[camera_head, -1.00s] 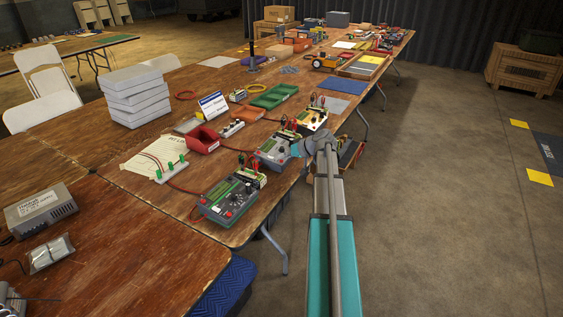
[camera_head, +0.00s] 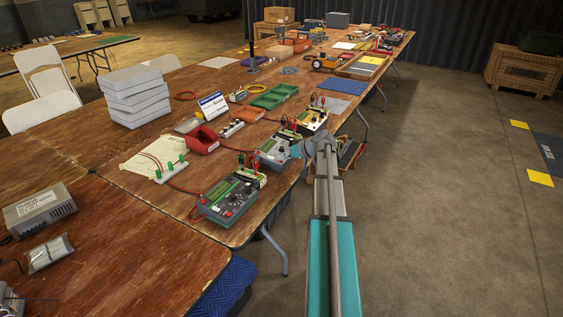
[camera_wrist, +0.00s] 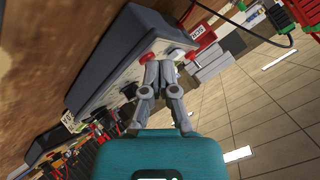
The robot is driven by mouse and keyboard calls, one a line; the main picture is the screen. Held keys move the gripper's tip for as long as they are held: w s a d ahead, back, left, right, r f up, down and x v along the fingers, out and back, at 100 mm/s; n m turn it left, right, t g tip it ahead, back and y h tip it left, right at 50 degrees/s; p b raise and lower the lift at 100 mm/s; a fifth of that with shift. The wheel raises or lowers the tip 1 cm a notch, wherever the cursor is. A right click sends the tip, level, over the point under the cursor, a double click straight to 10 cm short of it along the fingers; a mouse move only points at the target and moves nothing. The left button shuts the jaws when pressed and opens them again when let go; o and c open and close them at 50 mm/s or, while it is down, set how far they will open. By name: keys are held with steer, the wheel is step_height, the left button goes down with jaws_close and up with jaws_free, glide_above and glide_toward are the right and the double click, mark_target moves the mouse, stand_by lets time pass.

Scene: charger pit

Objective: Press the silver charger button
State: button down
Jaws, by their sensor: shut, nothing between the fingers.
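My gripper (camera_wrist: 160,68) is shut and empty in the wrist view. Its fingertips are at the face of a grey charger (camera_wrist: 122,48), close to a pale round button (camera_wrist: 178,53); I cannot tell whether they touch it. In the head view this charger (camera_head: 272,148) appears to be the middle one of three along the table's right edge. In the head view my arm hides the gripper's tips.
Red and black clips and leads (camera_head: 240,163) stand between the chargers. The floor (camera_head: 450,200) right of the table is open.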

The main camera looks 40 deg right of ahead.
steer(key=shift+r, duration=0.15)
stand_by(0.3)
steer(key=shift+s+r+p, duration=0.1)
steer(key=shift+r+p, duration=0.5)
steer(key=shift+p, duration=0.2)
steer(key=shift+r, duration=0.1)
steer(key=r+p, duration=0.4)
steer(key=p, duration=0.1)
steer(key=shift+s+d+r, duration=0.25)
steer(key=shift+s+r, duration=0.1)
steer(key=shift+s, duration=0.05)
steer(key=shift+s, duration=0.1)
stand_by(0.7)
